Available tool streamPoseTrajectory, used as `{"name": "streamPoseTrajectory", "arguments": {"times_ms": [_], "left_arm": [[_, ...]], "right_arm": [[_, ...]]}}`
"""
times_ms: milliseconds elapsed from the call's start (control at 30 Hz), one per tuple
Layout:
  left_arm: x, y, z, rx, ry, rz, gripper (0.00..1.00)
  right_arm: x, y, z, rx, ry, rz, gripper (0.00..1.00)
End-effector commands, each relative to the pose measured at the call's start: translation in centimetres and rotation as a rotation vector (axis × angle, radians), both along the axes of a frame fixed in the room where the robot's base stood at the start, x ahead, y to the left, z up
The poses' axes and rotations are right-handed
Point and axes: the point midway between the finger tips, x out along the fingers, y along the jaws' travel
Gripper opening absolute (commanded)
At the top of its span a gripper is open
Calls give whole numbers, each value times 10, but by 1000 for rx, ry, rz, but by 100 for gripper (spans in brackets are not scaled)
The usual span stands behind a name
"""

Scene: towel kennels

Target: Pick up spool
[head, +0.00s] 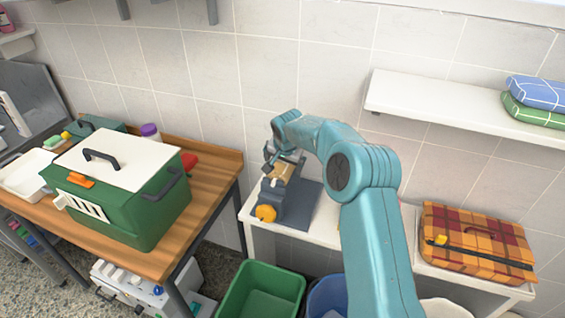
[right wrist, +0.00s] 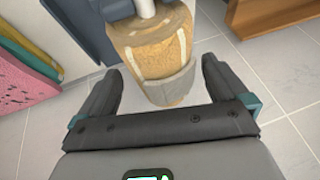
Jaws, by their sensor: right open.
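The spool (right wrist: 150,45) is a tan, cork-coloured roll with a paler grey band around its lower part; a white rod meets its top end in the right wrist view. In the head view the spool (head: 284,170) sits at a grey holder (head: 299,205) with an orange knob, on a white table. My right gripper (right wrist: 162,72) is open, its two dark fingers on either side of the spool's lower part, with gaps visible on both sides. In the head view the right gripper (head: 272,160) is small and overlaps the spool. My left gripper is out of view.
A green carrier (head: 120,210) with a white lid stands on the wooden table at left. A plaid case (head: 478,240) lies on the right. A wall shelf (head: 440,105) holds folded towels. Green and blue bins stand below the white table.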

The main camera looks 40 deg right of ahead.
Motion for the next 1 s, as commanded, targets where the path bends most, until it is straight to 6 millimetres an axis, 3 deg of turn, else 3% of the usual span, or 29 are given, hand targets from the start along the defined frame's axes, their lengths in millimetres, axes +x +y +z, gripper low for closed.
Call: {"name": "streamPoseTrajectory", "arguments": {"times_ms": [133,367,567,1000], "left_arm": [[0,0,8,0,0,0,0],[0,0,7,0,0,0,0],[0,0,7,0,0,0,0],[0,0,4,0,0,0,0]], "right_arm": [[7,-5,-13,0,0,0,100],[8,-6,-16,-1,-3,0,100],[8,-6,-16,-1,-1,0,43],[8,-6,-7,-3,-2,0,43]]}}
